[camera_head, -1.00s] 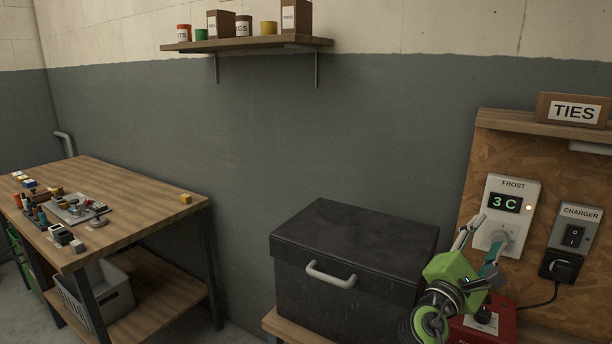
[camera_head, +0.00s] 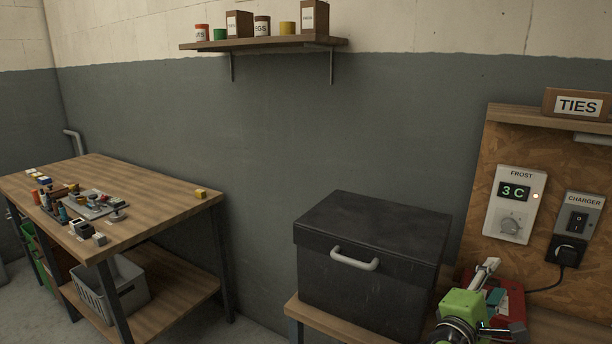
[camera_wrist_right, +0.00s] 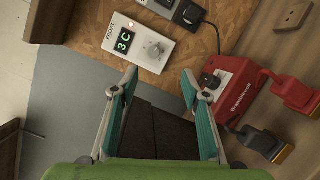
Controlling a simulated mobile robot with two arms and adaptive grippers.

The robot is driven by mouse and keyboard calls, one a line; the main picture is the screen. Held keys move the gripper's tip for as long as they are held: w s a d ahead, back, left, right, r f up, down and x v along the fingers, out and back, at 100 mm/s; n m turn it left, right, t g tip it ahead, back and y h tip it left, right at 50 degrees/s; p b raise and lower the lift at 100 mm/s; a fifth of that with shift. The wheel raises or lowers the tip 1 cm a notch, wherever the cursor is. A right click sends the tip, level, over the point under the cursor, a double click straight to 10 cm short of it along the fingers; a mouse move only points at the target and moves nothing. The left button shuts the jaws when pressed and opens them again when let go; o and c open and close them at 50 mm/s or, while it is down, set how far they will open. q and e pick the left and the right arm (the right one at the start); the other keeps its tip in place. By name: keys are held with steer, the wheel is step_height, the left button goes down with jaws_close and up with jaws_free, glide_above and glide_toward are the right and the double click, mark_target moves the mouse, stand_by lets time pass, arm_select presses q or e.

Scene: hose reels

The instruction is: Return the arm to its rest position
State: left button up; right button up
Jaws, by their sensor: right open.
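My right gripper (camera_head: 490,285) is low at the right in the head view, in front of the red device and right of the black chest. It is green with grey fingers and teal pads. In the right wrist view the gripper (camera_wrist_right: 158,85) has its fingers spread with nothing between them. The white frost thermostat (camera_head: 513,205) on the board reads 3 C and has a round knob (camera_head: 510,224); it also shows in the right wrist view (camera_wrist_right: 140,42). The gripper is apart from the knob. My left gripper is not in view.
A black chest (camera_head: 372,265) with a light handle stands beside the gripper. A red device (camera_wrist_right: 245,97) with clamps lies close by. The charger switch (camera_head: 577,220) has a plug and cable below. A workbench (camera_head: 165,200) stands left; a shelf (camera_head: 265,43) hangs above.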

steer(key=s+a+f+m+g+y, duration=0.2)
steer(key=s+a+f+m+y, duration=0.15)
steer(key=s+f, duration=0.6)
steer(key=s+a+f+m+g+y, duration=0.25)
steer(key=s+f+m+y, duration=0.35)
steer(key=f, duration=0.6)
steer(key=s+a+f+m+g+y, duration=0.1)
steer(key=s+a+f+g+y, duration=0.1)
steer(key=s+a+f, duration=0.5)
steer(key=s+a+f+g+y, duration=0.1)
steer(key=s+a+g+y, duration=0.15)
steer(key=s+a, duration=0.6)
steer(key=s+d+f+g+b, duration=0.1)
steer(key=s+d+f+b, duration=0.1)
steer(key=f, duration=1.3)
steer(key=s+d+f+b, duration=0.1)
steer(key=s+f+b, duration=0.2)
steer(key=f, duration=1.2)
arm_select(q)
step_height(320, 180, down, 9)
steer(key=b, duration=0.3)
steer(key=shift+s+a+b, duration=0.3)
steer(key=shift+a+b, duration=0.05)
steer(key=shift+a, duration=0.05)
arm_select(e)
steer(key=s+d+f+g, duration=0.1)
steer(key=s+d+f, duration=0.2)
steer(key=s+f, duration=1.3)
step_height(320, 180, down, 4)
steer(key=shift+s, duration=0.3)
